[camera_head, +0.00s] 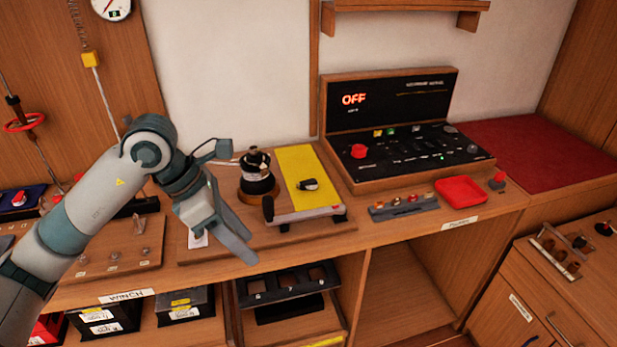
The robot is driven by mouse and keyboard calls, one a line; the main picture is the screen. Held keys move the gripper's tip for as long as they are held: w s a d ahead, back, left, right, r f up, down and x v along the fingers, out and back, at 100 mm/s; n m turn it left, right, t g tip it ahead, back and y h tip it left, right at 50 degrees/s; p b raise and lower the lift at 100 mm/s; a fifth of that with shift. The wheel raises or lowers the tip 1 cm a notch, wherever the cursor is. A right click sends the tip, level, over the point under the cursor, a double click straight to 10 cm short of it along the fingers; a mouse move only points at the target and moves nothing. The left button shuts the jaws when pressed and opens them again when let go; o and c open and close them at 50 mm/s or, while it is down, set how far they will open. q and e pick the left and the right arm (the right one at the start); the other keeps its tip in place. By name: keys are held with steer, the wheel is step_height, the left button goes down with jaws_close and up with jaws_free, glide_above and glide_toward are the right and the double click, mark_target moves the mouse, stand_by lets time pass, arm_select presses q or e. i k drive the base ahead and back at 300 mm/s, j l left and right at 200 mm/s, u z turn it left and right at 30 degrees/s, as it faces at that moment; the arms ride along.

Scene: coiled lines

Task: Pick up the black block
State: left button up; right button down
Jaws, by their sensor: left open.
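I cannot tell for certain which dark thing is the black block. A small black piece (308,184) sits on the yellow panel (294,162) on the bench. Black boxes with white and yellow labels, one at the left (105,314) and one beside it (185,306), stand on the shelf under the bench. My left gripper (238,240) is open and empty. My right gripper is not in view.
A black control case (405,125) reading OFF stands open at the back. A red tray (461,192) and a strip of small parts (404,206) lie before it. A black rack (290,284) sits below the bench. The compartment right of it is empty.

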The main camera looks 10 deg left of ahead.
mark_target(312, 181)
steer(key=i, duration=1.2)
